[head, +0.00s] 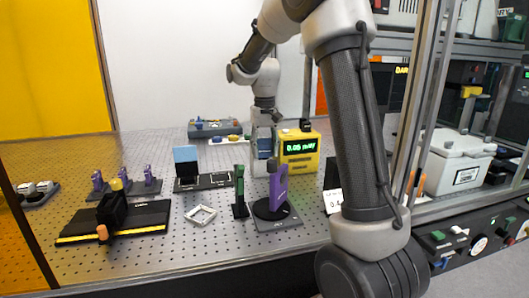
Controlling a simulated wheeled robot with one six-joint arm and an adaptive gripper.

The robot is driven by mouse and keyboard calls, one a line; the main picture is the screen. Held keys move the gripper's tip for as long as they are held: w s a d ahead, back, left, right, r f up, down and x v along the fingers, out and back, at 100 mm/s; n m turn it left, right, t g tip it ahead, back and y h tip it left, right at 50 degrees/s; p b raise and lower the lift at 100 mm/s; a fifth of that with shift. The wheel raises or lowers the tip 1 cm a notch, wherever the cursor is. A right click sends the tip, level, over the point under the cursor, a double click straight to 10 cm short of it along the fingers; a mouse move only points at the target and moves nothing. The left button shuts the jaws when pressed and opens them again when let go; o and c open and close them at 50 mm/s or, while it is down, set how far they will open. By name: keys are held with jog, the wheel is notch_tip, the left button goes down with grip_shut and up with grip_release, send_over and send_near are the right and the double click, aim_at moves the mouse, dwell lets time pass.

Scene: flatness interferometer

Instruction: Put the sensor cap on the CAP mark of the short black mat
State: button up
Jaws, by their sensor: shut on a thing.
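My gripper (264,112) is at the back middle of the bench, pointing down beside the yellow power meter (298,155). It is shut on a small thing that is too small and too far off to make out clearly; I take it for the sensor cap. A pale grey upright body stands right below and behind the fingers, and I cannot tell whether the held thing touches it. A short black mat (218,181) with pale markings lies left of the gripper, with a blue panel (186,161) standing at its left end. I cannot read a CAP mark.
A purple upright mount (278,186) on a black disc and a green post (240,190) stand in front of the gripper. A white square frame (200,215) lies nearer. A longer black base (151,217) lies at left. Purple mounts (122,180) stand behind it.

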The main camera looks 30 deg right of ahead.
aim_at(265, 145)
jog(key=shift+r, duration=2.4)
